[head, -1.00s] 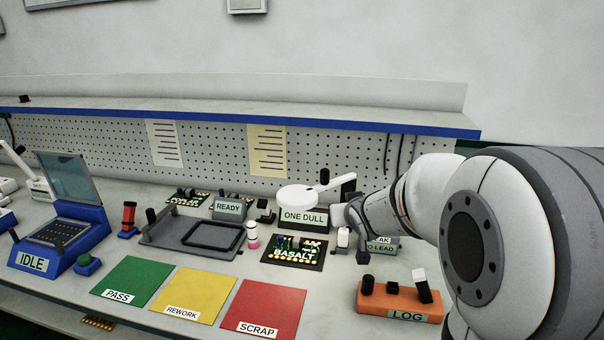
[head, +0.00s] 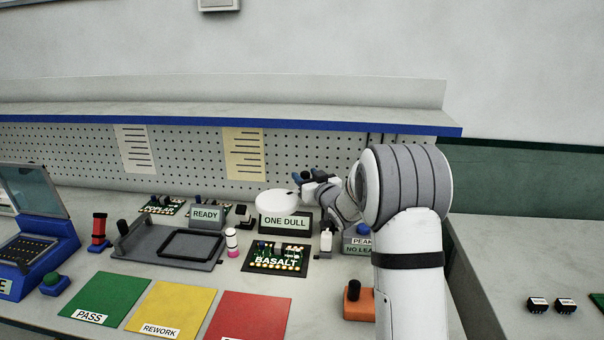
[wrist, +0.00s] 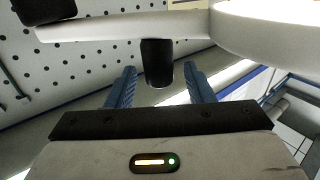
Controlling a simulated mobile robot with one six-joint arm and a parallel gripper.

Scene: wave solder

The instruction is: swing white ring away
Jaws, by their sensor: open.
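The white ring (head: 277,202) is a thick round head above the "ONE DULL" sign in the head view; its centre opening is not visible from here. In the wrist view the ring (wrist: 275,28) fills the upper right, and a white bar (wrist: 120,28) runs left from it. A black knob (wrist: 158,62) stands out from this bar. My gripper (head: 308,176) is at the bar, right of the ring. In the wrist view its blue fingers (wrist: 160,82) are open, one on each side of the knob, with visible gaps.
The "ONE DULL" sign (head: 287,222) and the BASALT board (head: 277,256) are below the ring. A small white bottle (head: 326,240) and a grey labelled block (head: 358,241) stand below my gripper. A shelf (head: 220,116) runs behind. The dark frame fixture (head: 140,243) lies left.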

